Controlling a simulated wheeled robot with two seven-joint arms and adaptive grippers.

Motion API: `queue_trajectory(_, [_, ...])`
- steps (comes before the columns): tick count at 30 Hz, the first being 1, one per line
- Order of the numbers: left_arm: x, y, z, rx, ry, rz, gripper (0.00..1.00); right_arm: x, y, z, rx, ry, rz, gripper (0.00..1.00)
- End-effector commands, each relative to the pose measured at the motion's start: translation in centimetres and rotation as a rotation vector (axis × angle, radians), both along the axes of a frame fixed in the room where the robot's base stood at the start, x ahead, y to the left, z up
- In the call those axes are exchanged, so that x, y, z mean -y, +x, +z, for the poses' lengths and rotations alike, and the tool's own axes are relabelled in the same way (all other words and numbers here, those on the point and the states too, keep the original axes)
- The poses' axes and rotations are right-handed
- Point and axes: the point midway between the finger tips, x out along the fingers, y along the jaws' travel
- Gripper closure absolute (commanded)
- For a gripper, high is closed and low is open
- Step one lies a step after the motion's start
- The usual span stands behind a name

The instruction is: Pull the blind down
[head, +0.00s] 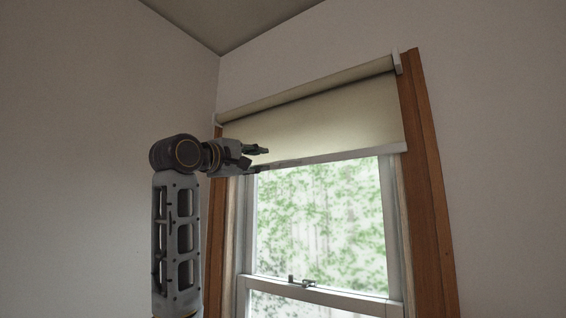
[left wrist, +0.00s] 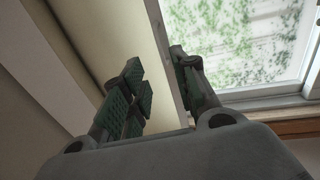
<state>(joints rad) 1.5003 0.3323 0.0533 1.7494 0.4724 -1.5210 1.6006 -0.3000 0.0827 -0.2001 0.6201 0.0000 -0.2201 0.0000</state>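The cream roller blind (head: 330,118) hangs partly lowered over the top of the window, with a pale bottom bar (head: 362,153) along its lower edge. My left gripper (head: 256,157) is at the left part of this lower edge. In the left wrist view my left gripper (left wrist: 160,88) has its green-padded fingers apart. The bottom bar (left wrist: 163,45) runs through the gap between them in that picture, nearer the right finger. I cannot tell whether either finger touches it. The blind's fabric (left wrist: 112,35) lies on the left there. My right gripper is not in view.
The window glass (head: 320,225) below the blind is uncovered, with green foliage outside. A latch (head: 301,282) sits on the sash's cross rail. A brown wooden frame (head: 428,190) borders the window on the right. The wall (head: 505,150) beside it is bare.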

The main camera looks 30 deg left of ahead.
Motion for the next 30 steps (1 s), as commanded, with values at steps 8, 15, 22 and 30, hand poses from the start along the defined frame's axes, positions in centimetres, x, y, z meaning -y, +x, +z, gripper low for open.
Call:
queue_trajectory(8, [0.4, 2.9, 0.6, -0.003, 0.000, -0.001, 0.71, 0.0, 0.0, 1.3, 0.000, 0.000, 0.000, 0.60])
queue_trajectory(15, [0.8, 5.8, 1.1, -0.004, 0.001, -0.001, 0.71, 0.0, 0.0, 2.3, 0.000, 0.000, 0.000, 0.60])
queue_trajectory(22, [1.2, 8.3, 1.5, -0.003, -0.001, 0.000, 0.71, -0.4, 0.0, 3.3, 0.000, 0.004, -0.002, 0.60])
queue_trajectory(30, [1.5, 11.0, 2.0, -0.003, -0.001, 0.000, 0.71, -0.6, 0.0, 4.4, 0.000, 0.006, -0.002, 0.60])
